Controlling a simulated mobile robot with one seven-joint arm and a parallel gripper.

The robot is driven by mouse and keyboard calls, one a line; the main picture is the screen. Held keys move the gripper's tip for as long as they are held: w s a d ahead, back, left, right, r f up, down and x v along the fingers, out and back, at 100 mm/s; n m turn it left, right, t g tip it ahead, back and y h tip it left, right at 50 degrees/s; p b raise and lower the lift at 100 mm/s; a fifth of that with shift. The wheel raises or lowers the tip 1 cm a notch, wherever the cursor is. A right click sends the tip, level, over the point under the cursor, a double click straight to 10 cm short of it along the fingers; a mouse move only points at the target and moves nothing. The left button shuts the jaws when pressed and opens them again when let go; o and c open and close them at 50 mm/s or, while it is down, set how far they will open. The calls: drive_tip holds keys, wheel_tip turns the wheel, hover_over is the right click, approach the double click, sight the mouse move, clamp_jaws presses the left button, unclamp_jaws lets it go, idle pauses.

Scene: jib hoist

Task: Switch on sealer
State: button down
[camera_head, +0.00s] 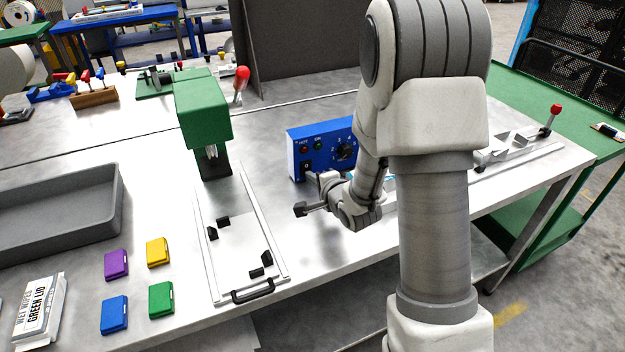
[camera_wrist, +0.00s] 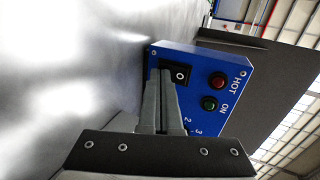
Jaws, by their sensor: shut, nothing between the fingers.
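The sealer's control box (camera_head: 325,134) is blue with a white side and stands on the metal bench. Its front carries a dial, a red HOT light (camera_wrist: 218,80), a green ON light (camera_wrist: 209,103) and a black rocker switch (camera_wrist: 180,74) marked with a white O. Both lights look dull; I cannot tell for sure whether they are lit. My gripper (camera_head: 309,177) is in front of the box, low by the switch. In the wrist view its shut, empty fingertips (camera_wrist: 167,76) overlap part of the switch. I cannot tell whether they touch it.
A green press (camera_head: 203,105) stands left of the box, with a railed slide plate (camera_head: 238,240) before it. A grey tray (camera_head: 60,212) and several small coloured boxes lie further left. A metal fixture with a red-knobbed lever (camera_head: 555,109) is at the right.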

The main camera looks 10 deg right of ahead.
drive_tip(key=shift+w+f+b, duration=0.15)
drive_tip(key=shift+f+b, duration=0.2)
drive_tip(key=shift+b, duration=0.15)
drive_tip(key=shift+r+p, duration=0.3)
drive_tip(key=shift+p, duration=0.05)
drive_tip(key=shift+r, duration=0.1)
drive_tip(key=shift+r+p, duration=0.55)
drive_tip(key=shift+r, duration=0.2)
